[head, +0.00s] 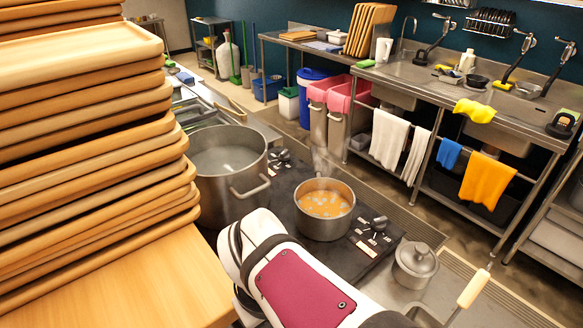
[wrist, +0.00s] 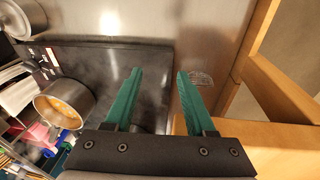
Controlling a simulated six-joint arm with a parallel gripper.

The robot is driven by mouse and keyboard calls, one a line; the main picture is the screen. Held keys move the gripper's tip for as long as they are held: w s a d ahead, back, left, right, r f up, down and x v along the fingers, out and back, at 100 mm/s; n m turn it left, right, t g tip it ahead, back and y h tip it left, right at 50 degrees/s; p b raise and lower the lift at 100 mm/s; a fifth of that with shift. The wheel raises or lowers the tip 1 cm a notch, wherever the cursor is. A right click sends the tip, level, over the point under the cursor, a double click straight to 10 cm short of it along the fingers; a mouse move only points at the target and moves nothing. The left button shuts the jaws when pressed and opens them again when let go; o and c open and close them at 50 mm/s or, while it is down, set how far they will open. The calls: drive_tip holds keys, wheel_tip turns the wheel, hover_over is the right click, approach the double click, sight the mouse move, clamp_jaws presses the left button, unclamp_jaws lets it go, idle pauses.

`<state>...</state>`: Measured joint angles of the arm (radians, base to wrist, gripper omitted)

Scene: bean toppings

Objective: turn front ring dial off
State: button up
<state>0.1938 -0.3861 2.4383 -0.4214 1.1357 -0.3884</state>
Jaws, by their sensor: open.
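A dark stove top (head: 285,205) carries a small steel pot (head: 325,226) of orange beans, with steam above it. A black knob (head: 379,223) with dark fittings sits on the panel right of this pot. More dark knobs (head: 279,157) sit behind, near the large pot. I cannot tell which is the front ring dial. In the wrist view the bean pot (wrist: 66,100) is at left, with the marked panel (wrist: 46,64) above it. My gripper (wrist: 160,72) has two green fingers, apart and empty, over the stove edge, away from the panel. It is not visible in the head view.
A large steel pot (head: 228,165) stands left of the bean pot. A lidded pot (head: 414,264) stands right of the panel. A tall stack of wooden trays (head: 95,150) fills the left. A sink counter (head: 400,75) with hanging towels runs behind, beyond a floor gap.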

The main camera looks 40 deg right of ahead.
drive_tip(key=w+d+r+m+h, duration=0.2)
drive_tip(key=w+d+r+m, duration=0.15)
drive_tip(key=w+d, duration=0.7)
drive_tip(key=m+g, duration=0.3)
drive_tip(key=m, duration=1.5)
hover_over(379, 219)
drive_tip(key=w+a, duration=0.3)
drive_tip(key=a, duration=0.3)
wheel_tip(379, 219, down, 3)
drive_tip(key=shift+m+h, duration=0.25)
drive_tip(key=shift+h, duration=0.15)
drive_tip(key=x, duration=1.6)
drive_tip(key=shift+s+a+f, duration=0.1)
drive_tip(key=shift+a, duration=0.1)
drive_tip(key=shift+c, duration=0.2)
clamp_jaws()
